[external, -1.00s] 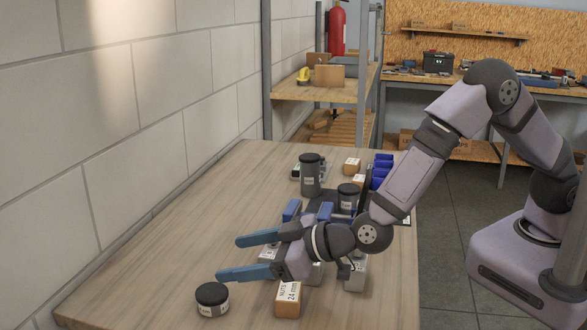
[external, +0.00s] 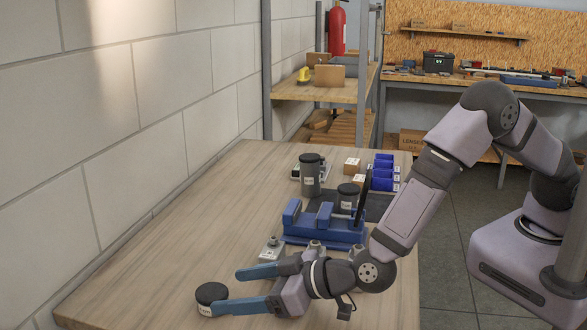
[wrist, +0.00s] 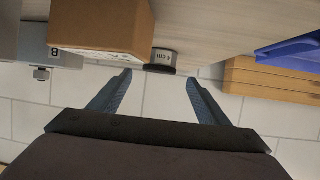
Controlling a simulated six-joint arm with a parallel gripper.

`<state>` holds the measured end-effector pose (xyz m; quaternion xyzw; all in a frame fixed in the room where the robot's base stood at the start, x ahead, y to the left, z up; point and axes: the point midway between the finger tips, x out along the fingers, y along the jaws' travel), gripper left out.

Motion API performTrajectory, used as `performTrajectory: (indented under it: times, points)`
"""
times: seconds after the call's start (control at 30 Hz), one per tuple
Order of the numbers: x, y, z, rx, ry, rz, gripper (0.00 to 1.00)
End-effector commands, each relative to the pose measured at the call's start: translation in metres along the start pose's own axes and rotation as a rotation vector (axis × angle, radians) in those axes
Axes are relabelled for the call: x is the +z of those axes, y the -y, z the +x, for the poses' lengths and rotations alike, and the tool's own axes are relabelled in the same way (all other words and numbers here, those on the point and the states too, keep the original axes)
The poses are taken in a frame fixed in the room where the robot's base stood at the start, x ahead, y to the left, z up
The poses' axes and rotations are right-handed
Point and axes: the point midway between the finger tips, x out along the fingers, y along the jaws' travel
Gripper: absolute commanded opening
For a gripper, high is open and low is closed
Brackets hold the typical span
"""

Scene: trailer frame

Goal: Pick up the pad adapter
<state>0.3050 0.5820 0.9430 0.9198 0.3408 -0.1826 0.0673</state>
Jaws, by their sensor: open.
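My gripper (external: 226,290) is open and low over the front of the wooden table, with its blue fingers pointing left. One finger overlaps a short round canister with a dark lid (external: 211,291); contact cannot be told. In the wrist view, the canister (wrist: 163,57) lies ahead, roughly between the open fingers (wrist: 158,75). Small grey metal blocks with knobs stand behind the gripper, one at the left (external: 271,246) and others partly hidden by my wrist. Which thing is the pad adapter cannot be told.
A brown carton (wrist: 105,22) is close beside the fingers in the wrist view. A blue vise-like fixture (external: 323,225), a tall dark-lidded canister (external: 310,175) and blue bins (external: 382,172) stand farther back. The table's left side is clear, beside a block wall (external: 130,130).

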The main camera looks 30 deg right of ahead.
Motion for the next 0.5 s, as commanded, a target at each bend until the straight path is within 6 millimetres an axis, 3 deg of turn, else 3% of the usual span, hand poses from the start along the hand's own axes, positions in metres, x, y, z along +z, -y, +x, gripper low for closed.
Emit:
performTrajectory:
  times: [0.5]
  points:
    - [0.007,-0.002,0.046,0.001,0.000,0.000,0.70]
